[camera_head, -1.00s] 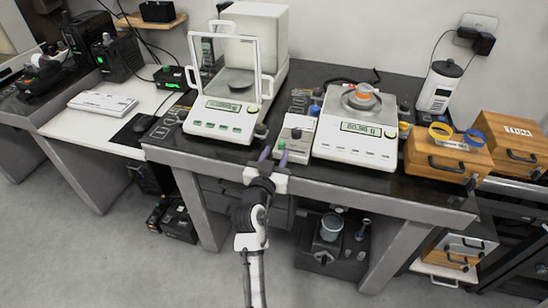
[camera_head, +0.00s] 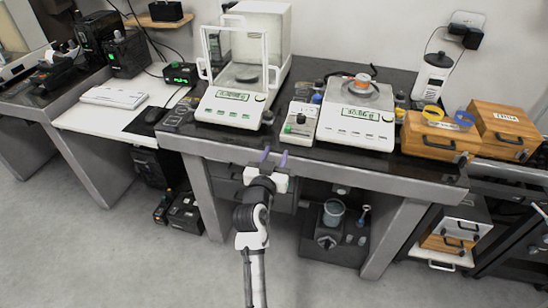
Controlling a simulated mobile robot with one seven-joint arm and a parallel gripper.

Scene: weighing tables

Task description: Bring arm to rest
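My gripper (camera_head: 274,157) is at the front edge of the black weighing table (camera_head: 330,168), in front of the table's face and below its top. Its two purple fingertips point up and stand apart, with nothing between them. My white and black arm (camera_head: 252,230) reaches up from the bottom middle of the picture. It appears clear of the things on the table.
An analytical balance (camera_head: 231,108) with a glass draft shield stands left of centre. A small grey box (camera_head: 298,122) with buttons is beside it, then a top-loading balance (camera_head: 353,125) holding an orange-topped object. Wooden boxes (camera_head: 430,140) stand right. The floor (camera_head: 150,260) in front is bare.

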